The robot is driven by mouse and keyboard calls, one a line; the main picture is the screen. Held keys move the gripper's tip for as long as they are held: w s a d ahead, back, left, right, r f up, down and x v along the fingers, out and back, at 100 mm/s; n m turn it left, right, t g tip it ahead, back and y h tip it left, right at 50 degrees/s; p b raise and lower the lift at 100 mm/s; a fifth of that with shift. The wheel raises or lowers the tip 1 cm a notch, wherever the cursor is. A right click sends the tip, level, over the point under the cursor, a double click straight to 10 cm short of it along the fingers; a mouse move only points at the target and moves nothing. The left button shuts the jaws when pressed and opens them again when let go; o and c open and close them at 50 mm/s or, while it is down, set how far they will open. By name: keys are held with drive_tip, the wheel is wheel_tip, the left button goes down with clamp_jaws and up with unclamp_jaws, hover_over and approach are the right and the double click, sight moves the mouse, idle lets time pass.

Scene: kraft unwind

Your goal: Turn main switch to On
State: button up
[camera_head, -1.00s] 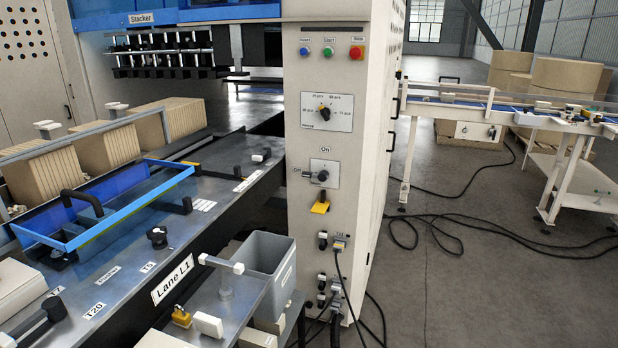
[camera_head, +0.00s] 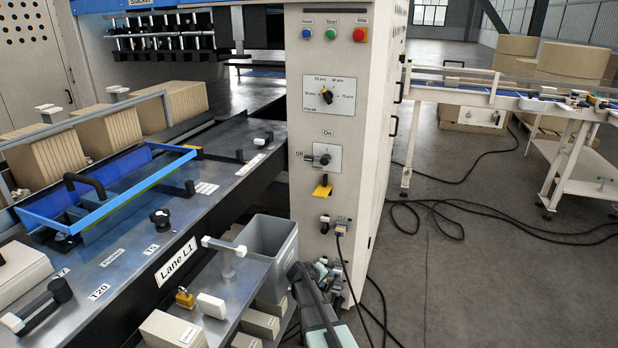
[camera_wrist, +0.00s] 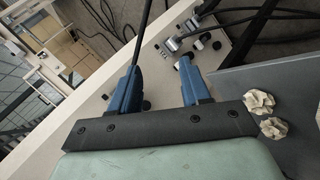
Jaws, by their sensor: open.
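The main switch (camera_head: 323,160) is a dark rotary knob on a pale plate on the front of the white cabinet. "On" is printed above it and "Off" to its left; its handle points left, towards Off. My gripper (camera_head: 308,272) is low in front of the cabinet, below and apart from the switch. In the wrist view my gripper (camera_wrist: 160,78) shows two blue fingers spread apart with nothing held. The switch cannot be made out in the wrist view.
A yellow tag or lock (camera_head: 321,191) hangs below the switch plate. Cable plugs (camera_head: 342,226) sit lower on the cabinet. A grey bin (camera_head: 272,245) stands left of my gripper. A selector dial (camera_head: 327,97) and push buttons (camera_head: 331,34) are above.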

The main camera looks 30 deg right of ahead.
drive_tip(key=w+d+r+t+h, duration=0.1)
drive_tip(key=w+d+r+h, duration=0.1)
drive_tip(key=w+d+r, duration=0.5)
drive_tip(key=n+t+h, duration=0.2)
drive_tip(key=n+t, duration=0.6)
approach(309, 159)
drive_tip(key=x, duration=1)
drive_tip(key=shift+w+d, duration=0.1)
drive_tip(key=shift+w, duration=0.05)
clamp_jaws()
